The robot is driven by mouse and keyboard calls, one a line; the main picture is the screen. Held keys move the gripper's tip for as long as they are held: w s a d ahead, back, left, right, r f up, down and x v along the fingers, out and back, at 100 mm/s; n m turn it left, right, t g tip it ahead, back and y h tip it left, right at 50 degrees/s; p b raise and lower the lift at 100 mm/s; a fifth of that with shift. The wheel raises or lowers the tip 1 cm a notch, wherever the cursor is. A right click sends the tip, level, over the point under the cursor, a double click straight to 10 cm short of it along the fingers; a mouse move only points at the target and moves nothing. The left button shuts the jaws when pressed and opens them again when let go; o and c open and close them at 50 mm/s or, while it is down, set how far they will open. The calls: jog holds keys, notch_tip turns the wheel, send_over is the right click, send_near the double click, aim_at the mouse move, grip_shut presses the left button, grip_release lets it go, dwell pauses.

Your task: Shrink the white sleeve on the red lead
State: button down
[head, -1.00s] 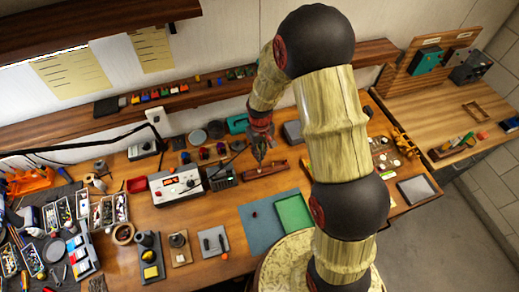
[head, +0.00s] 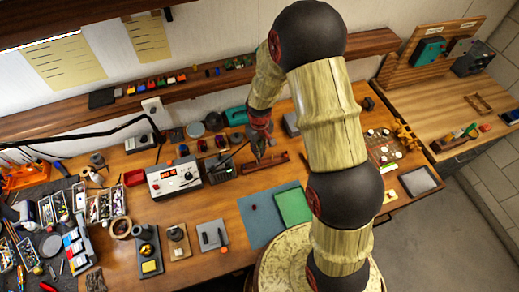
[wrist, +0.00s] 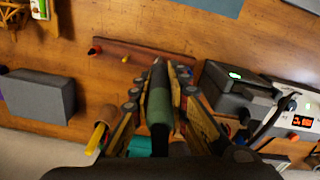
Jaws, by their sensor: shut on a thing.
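My gripper (wrist: 160,78) is shut on a dark green, grey-tipped pen-like tool (wrist: 159,108), which lies lengthwise between the fingers in the wrist view. In the head view my gripper (head: 258,153) is above the left part of a long reddish-brown wooden block (head: 277,161) on the bench. The block (wrist: 125,46) also shows beyond the fingertips in the wrist view. A small red and black piece (wrist: 95,50) and a small yellow piece (wrist: 126,59) show at its left part. I cannot make out the white sleeve or a red lead, and the tool's tip contact is unclear.
A white station with a red display (head: 174,179) and a dark box (head: 219,169) stand left of the block. A grey box (wrist: 38,95) is left in the wrist view.

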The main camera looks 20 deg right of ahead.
aim_at(261, 142)
jog(key=shift+f+b, duration=0.45)
jog(key=shift+b, duration=0.05)
dwell(0.8)
dwell(0.8)
jog(key=shift+s+r+p, duration=0.2)
jog(key=shift+r+p, duration=0.45)
jog(key=shift+r, duration=0.55)
jog(key=shift+s+r+p, duration=0.15)
jog(key=shift+r+p, duration=0.55)
jog(key=shift+r, duration=0.45)
jog(key=shift+s+r+p, duration=0.2)
jog(key=shift+r+p, duration=0.45)
jog(key=shift+r, duration=0.55)
